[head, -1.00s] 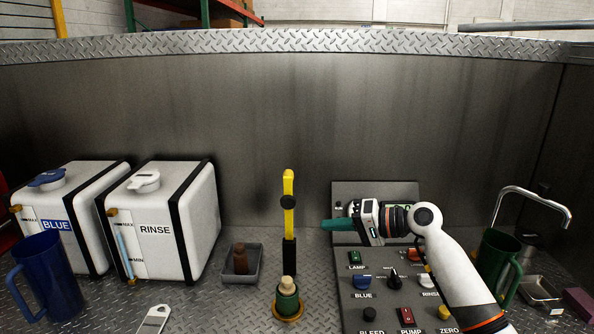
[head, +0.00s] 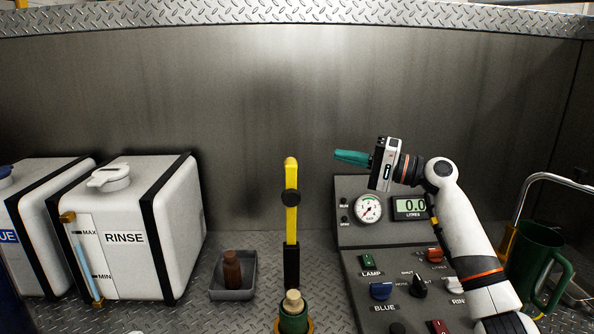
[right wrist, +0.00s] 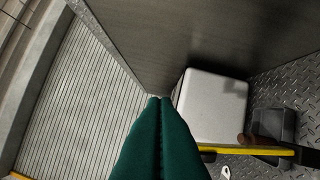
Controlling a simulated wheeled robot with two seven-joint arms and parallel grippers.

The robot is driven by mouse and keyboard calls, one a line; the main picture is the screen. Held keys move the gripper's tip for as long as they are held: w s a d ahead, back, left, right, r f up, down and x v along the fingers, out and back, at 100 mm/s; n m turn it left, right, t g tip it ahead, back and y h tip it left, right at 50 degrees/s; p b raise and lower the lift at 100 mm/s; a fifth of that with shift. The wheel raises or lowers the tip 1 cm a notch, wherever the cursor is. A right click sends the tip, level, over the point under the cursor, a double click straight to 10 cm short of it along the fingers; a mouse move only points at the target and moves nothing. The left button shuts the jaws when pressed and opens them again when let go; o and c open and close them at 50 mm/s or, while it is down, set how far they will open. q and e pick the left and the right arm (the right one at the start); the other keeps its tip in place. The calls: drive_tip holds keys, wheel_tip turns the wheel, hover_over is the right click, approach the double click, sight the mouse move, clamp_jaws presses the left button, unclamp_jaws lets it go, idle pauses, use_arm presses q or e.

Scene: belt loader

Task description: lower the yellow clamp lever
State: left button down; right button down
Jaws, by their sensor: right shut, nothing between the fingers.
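The yellow clamp lever (head: 291,215) stands upright at the middle of the bench in the head view, with a black knob partway up and a black lower part. Below it in the picture is a green cylinder with a pale top (head: 293,308). My right gripper (head: 338,156) is shut and empty, its teal fingers pointing left, to the right of and slightly higher than the lever's top, apart from it. In the right wrist view the shut fingers (right wrist: 160,101) show in the middle, and the lever (right wrist: 255,150) lies across the lower right. My left gripper is out of view.
A white RINSE tank (head: 130,235) stands left, with another tank beyond it. A control panel (head: 350,240) with gauge and buttons is at right, near a green jug (head: 535,260). A metal wall closes the back.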

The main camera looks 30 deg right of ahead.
drive_tip(key=w+a+p, duration=0.4)
drive_tip(key=a+p, duration=0.1)
drive_tip(key=a, duration=0.3)
drive_tip(key=shift+w+a+f, duration=0.3)
drive_tip(key=shift+w+f, duration=0.1)
idle(0.4)
